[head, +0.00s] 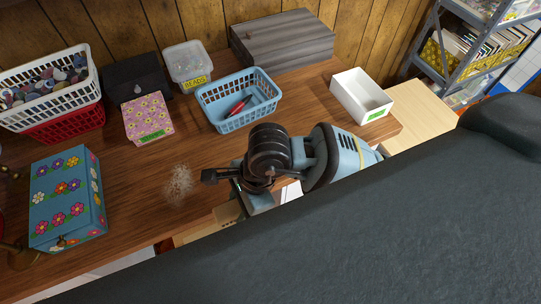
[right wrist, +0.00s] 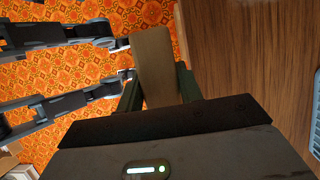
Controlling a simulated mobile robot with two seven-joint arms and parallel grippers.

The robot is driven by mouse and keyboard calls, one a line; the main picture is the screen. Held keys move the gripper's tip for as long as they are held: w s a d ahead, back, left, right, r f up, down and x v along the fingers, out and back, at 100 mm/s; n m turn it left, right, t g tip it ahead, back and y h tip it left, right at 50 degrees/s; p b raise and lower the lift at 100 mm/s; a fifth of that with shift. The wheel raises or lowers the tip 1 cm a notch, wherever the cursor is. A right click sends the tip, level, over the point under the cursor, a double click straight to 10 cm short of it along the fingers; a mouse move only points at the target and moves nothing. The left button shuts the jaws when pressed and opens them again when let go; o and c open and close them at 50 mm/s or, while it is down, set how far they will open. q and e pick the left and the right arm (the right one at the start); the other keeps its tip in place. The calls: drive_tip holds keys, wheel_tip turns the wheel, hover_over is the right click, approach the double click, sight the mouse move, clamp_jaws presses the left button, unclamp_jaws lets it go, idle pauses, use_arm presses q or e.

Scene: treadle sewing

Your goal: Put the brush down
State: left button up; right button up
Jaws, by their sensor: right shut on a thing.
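My right gripper (head: 238,188) is over the front edge of the wooden worktable (head: 308,104), just right of a pale patch of lint (head: 180,184). In the right wrist view my right gripper (right wrist: 158,90) has its dark green fingers on both sides of a tan wooden piece, the brush (right wrist: 154,58), and is shut on it. The bristles are hidden in that view. In the head view the brush is mostly hidden by the wrist, and I cannot tell its outline. My left gripper is not in view.
A blue basket (head: 203,100) with a red tool, a white open box (head: 345,90), a pink box (head: 148,116) and a flowered blue box (head: 66,200) stand on the table. A white basket (head: 60,97) sits at the back left. The table around the lint is clear.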

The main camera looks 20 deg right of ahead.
drive_tip(key=shift+s+d+r, duration=0.1)
drive_tip(key=shift+s+r, duration=0.05)
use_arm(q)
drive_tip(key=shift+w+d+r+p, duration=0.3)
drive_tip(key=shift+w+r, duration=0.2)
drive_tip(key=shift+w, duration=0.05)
use_arm(e)
drive_tip(key=w+d, duration=0.3)
drive_tip(key=w, duration=0.1)
drive_tip(key=w+d+f, duration=0.1)
drive_tip(key=w+d, duration=0.2)
drive_tip(key=w, duration=0.1)
drive_tip(key=w+d, duration=0.3)
drive_tip(key=w, duration=0.1)
drive_tip(key=shift+w+f, duration=0.15)
drive_tip(key=shift+f, duration=0.1)
drive_tip(key=f, duration=0.3)
drive_tip(key=shift+w+d+f, duration=0.2)
drive_tip(key=shift+w, duration=0.1)
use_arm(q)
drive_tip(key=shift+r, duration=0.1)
use_arm(e)
drive_tip(key=shift+f, duration=0.1)
drive_tip(key=shift+f, duration=0.15)
drive_tip(key=o, duration=1)
drive_tip(key=shift+c, duration=0.2)
